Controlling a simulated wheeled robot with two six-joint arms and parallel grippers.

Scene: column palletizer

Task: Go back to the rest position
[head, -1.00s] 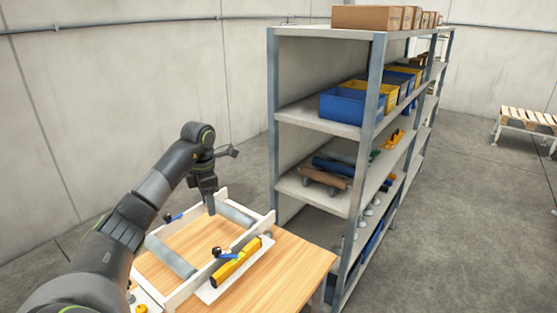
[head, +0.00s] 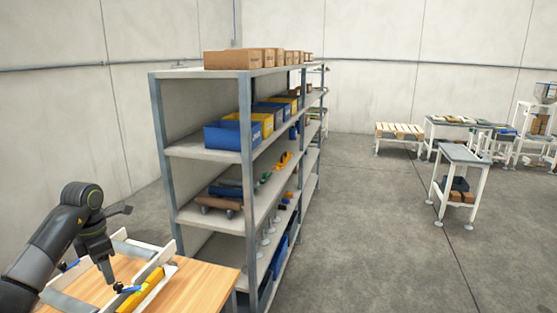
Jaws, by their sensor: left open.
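My left gripper (head: 107,272) hangs at the lower left of the head view, pointing down over a white frame (head: 137,247) on a wooden table (head: 207,288). Its jaws are open, and I see nothing held between them. A yellow bar (head: 150,285) and a small blue and black part (head: 125,288) lie at the frame's right side, close to the gripper tip. My right gripper is not in view.
A tall grey shelf (head: 247,130) stands right behind the table, with cardboard boxes (head: 227,60) on top and blue and yellow bins (head: 228,136) below. Open concrete floor (head: 365,230) lies to the right. A small white stand (head: 462,155) and a wooden pallet (head: 400,131) stand farther off.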

